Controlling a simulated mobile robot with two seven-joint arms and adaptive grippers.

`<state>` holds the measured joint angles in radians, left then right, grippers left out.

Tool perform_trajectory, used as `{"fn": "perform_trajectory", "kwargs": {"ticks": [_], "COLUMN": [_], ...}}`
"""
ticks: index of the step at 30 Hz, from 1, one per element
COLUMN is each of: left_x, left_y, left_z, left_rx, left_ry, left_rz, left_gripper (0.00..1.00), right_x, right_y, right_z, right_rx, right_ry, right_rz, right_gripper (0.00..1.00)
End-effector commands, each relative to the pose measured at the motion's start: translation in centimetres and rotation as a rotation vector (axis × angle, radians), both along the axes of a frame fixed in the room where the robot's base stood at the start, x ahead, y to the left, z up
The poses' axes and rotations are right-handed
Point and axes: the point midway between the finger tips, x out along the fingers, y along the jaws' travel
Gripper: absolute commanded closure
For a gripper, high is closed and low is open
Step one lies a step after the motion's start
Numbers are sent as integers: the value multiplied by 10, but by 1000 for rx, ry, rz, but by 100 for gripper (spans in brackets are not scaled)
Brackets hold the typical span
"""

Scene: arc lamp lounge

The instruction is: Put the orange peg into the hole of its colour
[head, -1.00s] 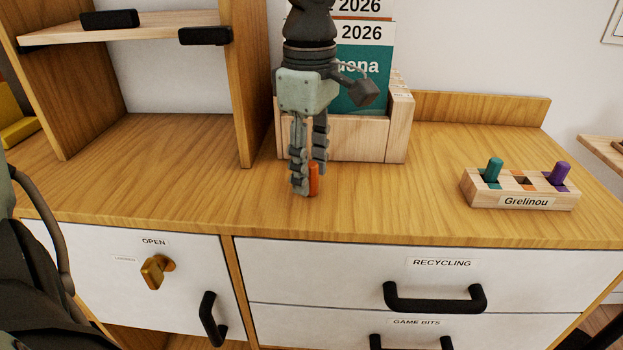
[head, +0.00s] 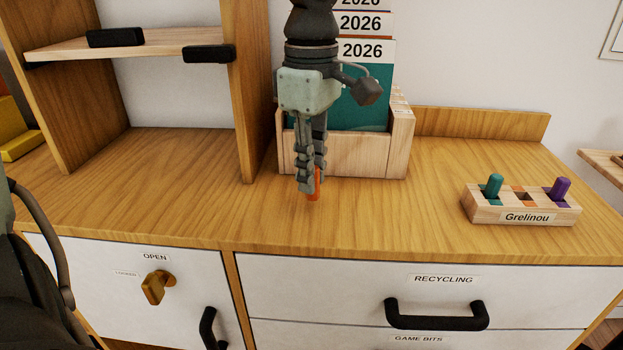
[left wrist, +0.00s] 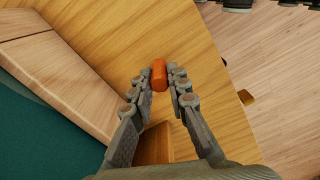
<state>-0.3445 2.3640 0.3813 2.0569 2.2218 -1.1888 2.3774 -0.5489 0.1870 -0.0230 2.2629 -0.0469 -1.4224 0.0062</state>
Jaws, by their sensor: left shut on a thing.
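The orange peg (head: 314,186) is upright between the fingers of my left gripper (head: 309,188), near the middle of the cabinet top. My left gripper is shut on it; in the left wrist view the peg (left wrist: 159,74) sits between the two fingertips (left wrist: 158,80). I cannot tell whether its lower end touches the wood. The wooden peg block (head: 523,216), labelled Grelinou, stands to the right. A teal peg (head: 494,185) stands in its left hole and a purple peg (head: 560,189) in its right hole. The orange-marked middle hole (head: 524,198) is empty. My right gripper is not in view.
A wooden box holding calendars (head: 347,150) stands right behind my left gripper. A shelf unit (head: 250,95) rises at the left. The cabinet top (head: 405,215) is clear between the gripper and the block. Drawers with black handles (head: 436,315) are below.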

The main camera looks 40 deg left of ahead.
Motion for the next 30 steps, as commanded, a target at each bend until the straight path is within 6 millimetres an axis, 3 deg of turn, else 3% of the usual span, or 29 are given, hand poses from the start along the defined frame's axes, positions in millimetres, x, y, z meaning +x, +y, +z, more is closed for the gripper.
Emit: {"fn": "perform_trajectory", "kwargs": {"ticks": [9,15,21,30], "left_x": [2,1,1,0], "left_y": [0,0,0,1], "left_z": [85,130,153,158], "left_rx": [1,1,1,0], "left_ry": [-7,-5,-2,-2], "left_rz": [1,1,1,-5], "left_gripper": [100,100,100,100], "right_x": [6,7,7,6], "right_y": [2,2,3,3], "right_z": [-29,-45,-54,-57], "right_rx": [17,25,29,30], "right_ry": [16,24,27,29], "right_rz": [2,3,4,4], "right_gripper": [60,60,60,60]}}
